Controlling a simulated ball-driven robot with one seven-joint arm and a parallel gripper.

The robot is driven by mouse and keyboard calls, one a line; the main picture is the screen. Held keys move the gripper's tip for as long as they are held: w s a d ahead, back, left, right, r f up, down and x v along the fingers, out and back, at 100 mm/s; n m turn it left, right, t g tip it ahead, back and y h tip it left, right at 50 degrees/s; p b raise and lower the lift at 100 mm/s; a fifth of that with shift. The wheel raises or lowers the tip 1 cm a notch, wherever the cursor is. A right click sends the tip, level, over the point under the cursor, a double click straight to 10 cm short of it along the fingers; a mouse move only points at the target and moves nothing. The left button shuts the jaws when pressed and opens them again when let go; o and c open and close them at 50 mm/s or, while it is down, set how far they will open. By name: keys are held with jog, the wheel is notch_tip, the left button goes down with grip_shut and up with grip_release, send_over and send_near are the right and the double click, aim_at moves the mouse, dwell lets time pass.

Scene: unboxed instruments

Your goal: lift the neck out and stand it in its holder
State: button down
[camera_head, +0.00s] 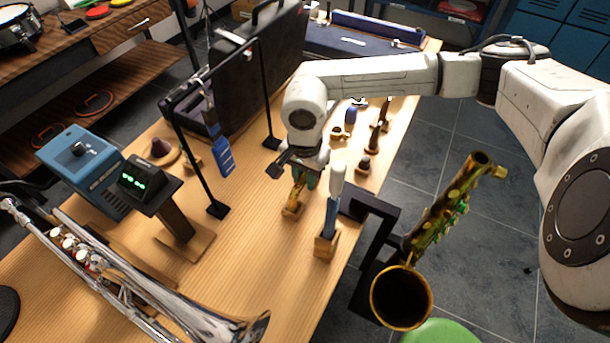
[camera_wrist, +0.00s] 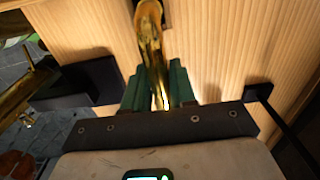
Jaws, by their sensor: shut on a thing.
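The neck (camera_head: 297,190) is a short curved brass tube. My gripper (camera_head: 303,177) is shut on it, pointing down over the table. In the wrist view, the neck (camera_wrist: 150,42) runs up from between the green fingers of my gripper (camera_wrist: 157,85) to the top edge. A small wooden block (camera_head: 292,211), which looks like the neck's holder, stands on the table right at the neck's lower end. I cannot tell whether the neck is inside it or just above it. My fingers hide part of the neck.
A blue-and-white upright tool (camera_head: 332,212) in a wooden block (camera_head: 324,246) stands close on the right. A black frame (camera_head: 268,95) with a hanging blue tool (camera_head: 222,155) stands left. A brass saxophone (camera_head: 440,220) is beyond the table's right edge. A silver horn (camera_head: 215,318) lies front left.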

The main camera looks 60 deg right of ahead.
dwell(0.3)
jog(key=c, duration=0.8)
grip_release()
jog(key=shift+c, duration=0.2)
notch_tip(320, 180, up, 11)
jog(key=shift+f+b, duration=0.1)
jog(key=shift+b, duration=0.25)
